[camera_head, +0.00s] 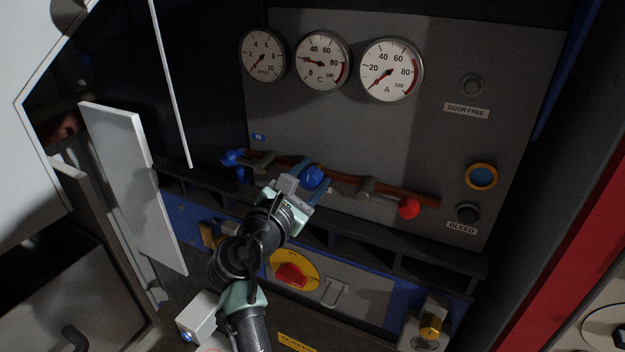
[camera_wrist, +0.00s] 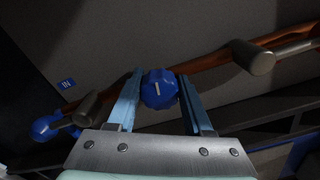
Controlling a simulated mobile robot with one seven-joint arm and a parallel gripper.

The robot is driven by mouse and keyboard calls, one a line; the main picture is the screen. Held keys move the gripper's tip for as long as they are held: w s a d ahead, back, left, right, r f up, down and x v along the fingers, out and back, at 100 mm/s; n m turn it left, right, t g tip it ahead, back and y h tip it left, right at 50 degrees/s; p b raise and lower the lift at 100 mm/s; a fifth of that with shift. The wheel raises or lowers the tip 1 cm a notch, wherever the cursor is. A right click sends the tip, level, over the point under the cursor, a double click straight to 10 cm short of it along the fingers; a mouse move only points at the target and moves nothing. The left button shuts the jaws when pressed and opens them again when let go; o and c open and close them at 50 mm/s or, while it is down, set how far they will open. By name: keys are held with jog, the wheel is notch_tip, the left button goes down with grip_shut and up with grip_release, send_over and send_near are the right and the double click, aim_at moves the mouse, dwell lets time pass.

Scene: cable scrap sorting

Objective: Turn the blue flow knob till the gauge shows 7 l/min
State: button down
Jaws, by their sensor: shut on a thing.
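The blue flow knob (camera_head: 312,178) sits on the copper pipe across the grey panel. In the wrist view the knob (camera_wrist: 160,91) lies between the two light-blue fingers of my gripper (camera_wrist: 161,78), which is shut on it. A pale mark on the knob points up, tilted slightly left. In the head view my gripper (camera_head: 313,174) reaches the knob from the lower left and hides part of it. The l/min gauge (camera_head: 262,55) is the leftmost of the three dials. Its needle points to the lower left, close to the low end of the scale.
A C gauge (camera_head: 322,61) and an A gauge (camera_head: 391,71) stand beside it. A red knob (camera_head: 409,208) is on the pipe to the right, and a blue fitting (camera_head: 232,157) is at its left end. A dark ledge (camera_head: 395,247) runs below the pipe.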

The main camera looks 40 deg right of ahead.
jog(key=m+b, duration=0.1)
jog(key=m, duration=0.1)
jog(key=m+b, duration=0.3)
jog(key=shift+f+m, duration=0.3)
jog(key=m+b, duration=0.3)
jog(key=m, duration=0.1)
jog(key=shift+s+b, duration=0.1)
jog(key=shift+b, duration=0.3)
jog(key=m+b, duration=0.4)
jog(key=m, duration=0.1)
jog(key=shift+f, duration=0.15)
jog(key=m+b, duration=0.4)
jog(key=shift+m, duration=0.3)
jog(key=m+b, duration=0.5)
jog(key=m, duration=0.1)
jog(key=m+b, duration=0.3)
jog(key=m, duration=0.2)
jog(key=shift+m, duration=0.4)
